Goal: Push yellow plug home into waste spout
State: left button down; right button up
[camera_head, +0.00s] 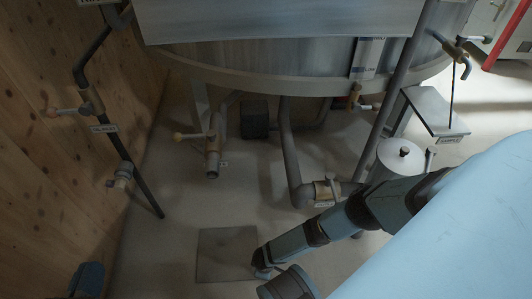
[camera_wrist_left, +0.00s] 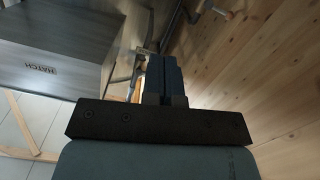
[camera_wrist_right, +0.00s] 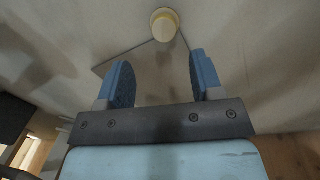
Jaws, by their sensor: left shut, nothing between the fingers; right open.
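A round pale-yellow piece, which looks like the yellow plug (camera_wrist_right: 165,24), shows in the right wrist view at a corner of a grey floor plate. My right gripper (camera_wrist_right: 160,82) is open and empty, with the plug beyond its fingertips. I cannot make out the plug in the head view. Under the vat, a short spout with a valve (camera_head: 212,165) points down and carries a small tag I cannot read, so I cannot tell whether it is the waste spout. My left gripper (camera_head: 88,279) is low at the left by the wooden wall; its fingers (camera_wrist_left: 164,78) are shut and empty.
The round metal vat (camera_head: 300,65) stands above several legs and pipes. A wall pipe with valves (camera_head: 92,102) runs along the left. Another valve (camera_head: 325,192) and a lidded pot (camera_head: 402,158) stand right of centre. The floor around the grey plate (camera_head: 228,255) is mostly clear.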

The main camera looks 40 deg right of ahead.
notch_tip(320, 180, down, 3)
jog(key=shift+w+d+r+b, duration=0.1)
jog(key=shift+b, duration=0.45)
notch_tip(320, 180, down, 4)
jog(key=b, duration=0.3)
jog(key=shift+f+b, duration=0.25)
jog(key=shift+b, duration=0.1)
jog(key=shift+d+f, duration=0.1)
jog(key=shift+f, duration=0.25)
pick_arm(q)
jog(key=w+a+m+t, duration=0.1)
jog(key=m, duration=0.1)
jog(key=w+r+m+t+h, duration=0.1)
jog(key=m, duration=0.1)
jog(key=shift+w+a, duration=0.4)
pick_arm(e)
jog(key=shift+r, duration=0.1)
jog(key=c, duration=0.9)
